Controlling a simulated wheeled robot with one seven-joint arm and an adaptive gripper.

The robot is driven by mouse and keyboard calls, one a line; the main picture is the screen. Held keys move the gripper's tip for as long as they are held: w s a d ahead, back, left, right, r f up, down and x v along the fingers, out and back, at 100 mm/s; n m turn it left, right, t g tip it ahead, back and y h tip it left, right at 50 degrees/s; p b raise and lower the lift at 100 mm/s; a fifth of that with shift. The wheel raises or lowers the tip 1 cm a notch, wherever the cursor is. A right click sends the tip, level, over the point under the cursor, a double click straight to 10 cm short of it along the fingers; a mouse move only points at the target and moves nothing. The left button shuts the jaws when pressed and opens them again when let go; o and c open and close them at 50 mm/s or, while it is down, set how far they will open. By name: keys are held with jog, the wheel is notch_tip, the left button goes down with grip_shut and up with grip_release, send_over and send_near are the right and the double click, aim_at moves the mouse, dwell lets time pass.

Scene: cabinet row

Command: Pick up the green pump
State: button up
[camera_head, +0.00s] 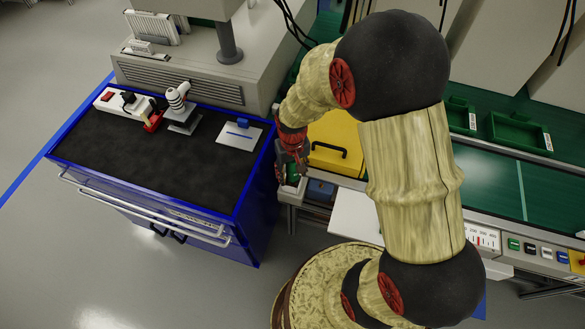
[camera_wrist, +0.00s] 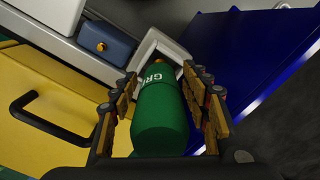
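The green pump (camera_wrist: 162,112) is a green bottle with white lettering, part of it readable as "GRE". In the wrist view it lies between the two fingers of my gripper (camera_wrist: 160,76). One finger is on each side, very close to it; I cannot tell whether both touch. The bottle's far end is by a pale square holder (camera_wrist: 152,47); whether it rests in the holder is unclear. In the head view my gripper (camera_head: 294,152) points down at the right edge of the blue cabinet, with a little of the green pump (camera_head: 292,181) below it.
A blue block with an orange knob (camera_wrist: 106,44) stands beside the holder. A yellow box with a black handle (camera_head: 334,145) is close on the right. The blue cabinet (camera_head: 250,230) is at the left, with several tools on its dark top. Green bins (camera_head: 520,134) stand farther right.

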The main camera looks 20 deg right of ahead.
aim_at(293, 168)
jog(key=c, duration=1)
jog(key=shift+r, duration=0.15)
jog(key=shift+r+p, duration=0.4)
jog(key=shift+r, duration=0.25)
jog(key=shift+c, duration=0.3)
jog(key=shift+s+r+p, duration=0.2)
jog(key=shift+r+p, duration=0.3)
jog(key=shift+r, duration=0.7)
jog(key=s+r+p, duration=0.4)
jog(key=s+r, duration=0.5)
jog(key=s, duration=0.4)
jog(key=shift+s, duration=0.3)
